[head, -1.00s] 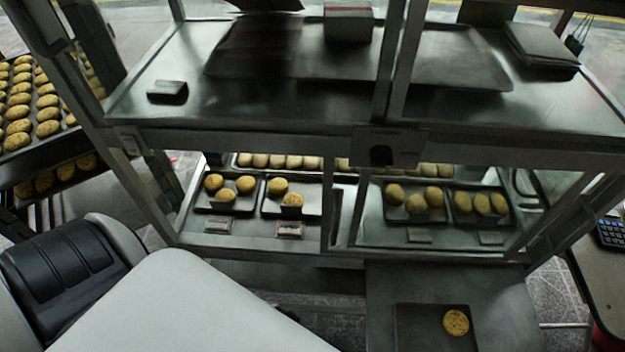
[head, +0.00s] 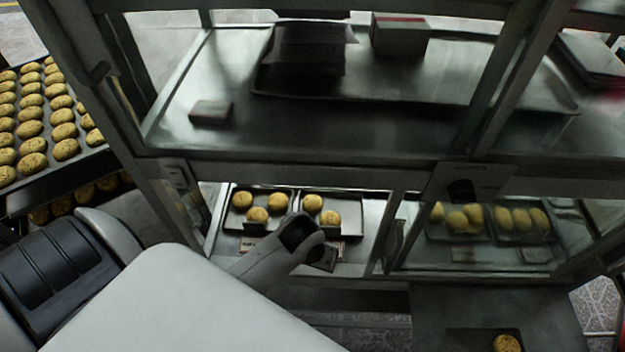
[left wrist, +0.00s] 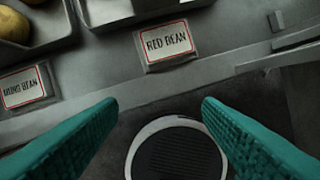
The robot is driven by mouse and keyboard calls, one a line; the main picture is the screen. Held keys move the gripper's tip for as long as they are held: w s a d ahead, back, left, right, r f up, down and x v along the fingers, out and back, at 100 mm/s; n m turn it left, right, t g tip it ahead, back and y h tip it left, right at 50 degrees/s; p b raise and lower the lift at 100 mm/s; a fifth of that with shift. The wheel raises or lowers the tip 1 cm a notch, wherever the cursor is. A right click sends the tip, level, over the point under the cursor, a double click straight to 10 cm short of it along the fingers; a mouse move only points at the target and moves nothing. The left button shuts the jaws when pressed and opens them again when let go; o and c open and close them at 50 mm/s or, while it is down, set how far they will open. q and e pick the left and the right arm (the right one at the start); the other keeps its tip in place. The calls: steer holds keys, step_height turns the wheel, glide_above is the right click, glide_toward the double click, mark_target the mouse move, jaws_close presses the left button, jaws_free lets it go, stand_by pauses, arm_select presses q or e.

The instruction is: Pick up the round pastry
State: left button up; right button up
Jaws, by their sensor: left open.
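Several round pastries are in view. One speckled pastry (head: 507,343) lies on a dark tray (head: 462,343) at the bottom right of the head view. Others, such as this pastry (head: 257,215), sit in small trays (head: 346,203) on the lower shelf of the display case. My left wrist is in front of these trays; its fingers do not show clearly there. In the left wrist view my left gripper (left wrist: 159,104) is open and empty, below a "RED BEAN" label (left wrist: 167,43). Pastries (left wrist: 14,24) sit in a tray at that view's top left. My right gripper is not in view.
The metal case frame (head: 300,172) crosses above the lower shelf. More pastries sit behind glass at right (head: 457,221). A rack tray of pastries (head: 32,145) stands at left. A round, dark-ribbed thing (left wrist: 176,150) lies below the fingers; I cannot tell what it is.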

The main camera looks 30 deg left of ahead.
arm_select(q)
steer(key=w+a+n, duration=0.1)
steer(key=w, duration=0.2)
steer(key=w+a+n+y, duration=0.1)
steer(key=w+n, duration=0.1)
steer(key=w, duration=0.1)
steer(key=w+a+r+n, duration=0.1)
steer(key=w+n, duration=0.1)
steer(key=shift+w+a+g, duration=0.15)
steer(key=shift+w+g, duration=0.15)
steer(key=shift+w, duration=0.1)
steer(key=w+a+r+n+g+y, duration=0.1)
steer(key=w+a+r+n+y, duration=0.1)
steer(key=w+a+r+n, duration=0.35)
steer(key=n, duration=0.1)
glide_above(313, 201)
steer(key=d, duration=0.1)
steer(key=f, duration=0.7)
steer(key=shift+s+d+f+b, duration=0.1)
steer(key=shift+s+d+b, duration=0.1)
steer(key=shift+s+b, duration=0.1)
steer(key=shift+b+x, duration=0.3)
steer(key=shift+x, duration=2.7)
steer(key=shift+d, duration=0.25)
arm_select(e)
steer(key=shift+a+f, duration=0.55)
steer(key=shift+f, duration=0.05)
arm_select(q)
steer(key=shift+c, duration=0.6)
